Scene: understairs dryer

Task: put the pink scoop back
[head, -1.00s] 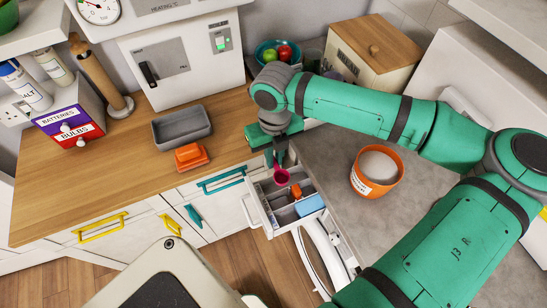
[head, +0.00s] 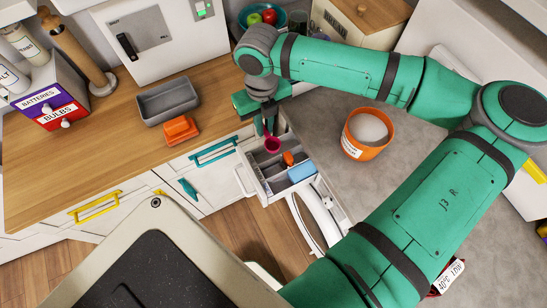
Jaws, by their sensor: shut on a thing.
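The scoop is over the back part of an open drawer (head: 259,188) with grey dividers. I cannot tell whether the scoop touches the drawer floor. In the drawer lie an orange item (head: 288,158) and a light blue block (head: 302,171). An orange tub (head: 367,134) of white powder stands on the grey counter to the right of the drawer.
A grey tray (head: 168,102) and an orange block (head: 180,130) stand on the wooden counter (head: 110,150) to the left. A round white door (head: 315,222) stands open below the drawer. A bowl of fruit (head: 262,17) and a wooden box (head: 360,25) are behind my arm.

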